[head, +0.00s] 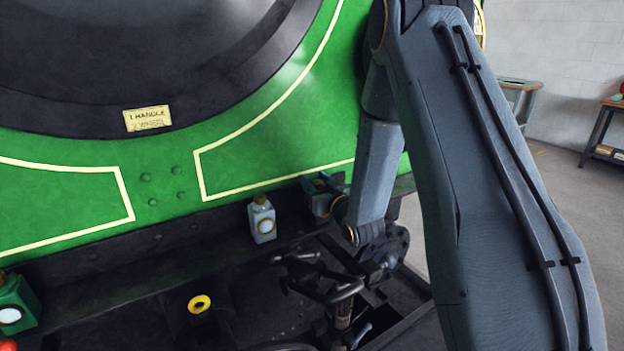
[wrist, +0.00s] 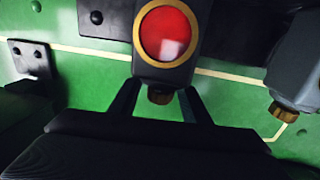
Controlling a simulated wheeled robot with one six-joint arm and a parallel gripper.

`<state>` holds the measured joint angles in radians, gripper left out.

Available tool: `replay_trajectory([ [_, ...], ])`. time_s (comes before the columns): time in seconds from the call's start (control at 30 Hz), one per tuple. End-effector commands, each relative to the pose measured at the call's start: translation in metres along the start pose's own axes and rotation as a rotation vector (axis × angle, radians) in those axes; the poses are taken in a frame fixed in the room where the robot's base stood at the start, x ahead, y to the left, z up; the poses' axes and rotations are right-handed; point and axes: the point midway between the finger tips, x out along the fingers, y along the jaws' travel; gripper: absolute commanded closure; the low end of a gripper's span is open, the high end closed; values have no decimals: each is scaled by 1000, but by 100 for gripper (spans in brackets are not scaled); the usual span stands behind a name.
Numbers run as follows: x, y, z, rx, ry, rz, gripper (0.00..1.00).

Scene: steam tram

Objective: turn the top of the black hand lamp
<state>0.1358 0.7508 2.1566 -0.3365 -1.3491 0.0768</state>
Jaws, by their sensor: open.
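In the wrist view, which looks turned upside down, the black hand lamp (wrist: 190,57) is at top centre, with a red lens in a brass ring. Its brass top knob (wrist: 160,97) points down in the picture and lies between the two fingers of my gripper (wrist: 160,90). The fingers are open, with a gap visible on each side of the knob. In the head view my arm's end covers the area right of the grey lamp, and I cannot make out the black lamp there.
A grey lamp (head: 262,222) with a brass top stands close by; it also shows in the wrist view (wrist: 300,70). A green lamp (head: 14,302) is at far left. Dark handles (head: 330,280) and a yellow ring (head: 199,304) are below. The green tram front rises behind.

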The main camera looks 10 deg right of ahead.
Motion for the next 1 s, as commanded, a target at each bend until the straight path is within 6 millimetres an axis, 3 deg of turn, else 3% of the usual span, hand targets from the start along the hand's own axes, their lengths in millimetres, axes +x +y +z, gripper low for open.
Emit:
replay_trajectory([
  [0.2,-37,1,1,1,0,2,57],
  [0.4,-60,0,0,-1,1,1,57],
  [1.0,-66,3,-1,0,1,5,57],
])
